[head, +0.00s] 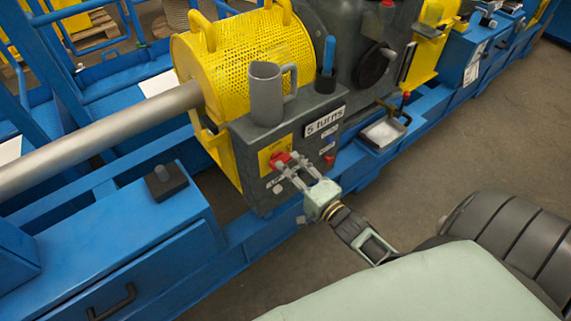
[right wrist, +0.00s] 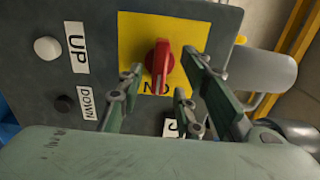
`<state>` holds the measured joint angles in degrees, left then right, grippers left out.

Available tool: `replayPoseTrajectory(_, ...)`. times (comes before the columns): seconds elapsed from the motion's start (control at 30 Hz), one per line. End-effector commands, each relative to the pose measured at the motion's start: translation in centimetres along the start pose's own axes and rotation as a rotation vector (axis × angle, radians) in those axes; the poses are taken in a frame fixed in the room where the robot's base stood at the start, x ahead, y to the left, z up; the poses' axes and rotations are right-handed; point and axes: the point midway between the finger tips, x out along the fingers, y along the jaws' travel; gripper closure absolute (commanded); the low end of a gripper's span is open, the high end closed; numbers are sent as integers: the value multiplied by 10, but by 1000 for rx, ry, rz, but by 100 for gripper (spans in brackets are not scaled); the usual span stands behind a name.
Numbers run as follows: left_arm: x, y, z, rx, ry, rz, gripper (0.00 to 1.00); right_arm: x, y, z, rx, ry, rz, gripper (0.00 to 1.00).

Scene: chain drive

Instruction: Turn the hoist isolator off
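The hoist isolator is a red rotary handle (head: 279,160) on a yellow plate (head: 268,152) on the front of a dark grey control box. In the right wrist view the red handle (right wrist: 160,64) stands out from the yellow plate (right wrist: 190,32), with black letters partly covered beneath it. My right gripper (head: 287,164) is at the handle. In the right wrist view its fingers (right wrist: 164,70) are apart, one on each side of the handle, with gaps visible. Contact cannot be made out. My left gripper is not in view.
A white button (right wrist: 47,48) labelled UP and a black button (right wrist: 65,104) labelled DOWN sit beside the plate. A grey jug (head: 266,96) and a blue-handled tool (head: 328,62) stand on the box. A yellow mesh guard (head: 250,45) is behind; a tray (head: 382,133) is to the right.

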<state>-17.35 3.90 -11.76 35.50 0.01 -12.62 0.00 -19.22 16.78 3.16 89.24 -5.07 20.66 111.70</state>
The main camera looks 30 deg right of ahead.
Motion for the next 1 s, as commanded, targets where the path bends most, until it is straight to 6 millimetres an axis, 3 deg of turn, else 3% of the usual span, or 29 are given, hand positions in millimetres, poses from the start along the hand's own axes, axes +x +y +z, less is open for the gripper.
replayPoseTrajectory(0.2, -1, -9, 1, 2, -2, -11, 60, 23, 1, 0, -1, 0, 2, 67)
replayPoseTrajectory(0.5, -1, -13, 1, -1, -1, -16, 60, 26, 1, 0, -1, 0, 3, 67)
replayPoseTrajectory(0.9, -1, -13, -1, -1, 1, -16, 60, 25, 1, 0, -1, 0, 3, 100)
replayPoseTrajectory(1.0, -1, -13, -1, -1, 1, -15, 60, 25, 1, 0, -1, 0, 3, 100)
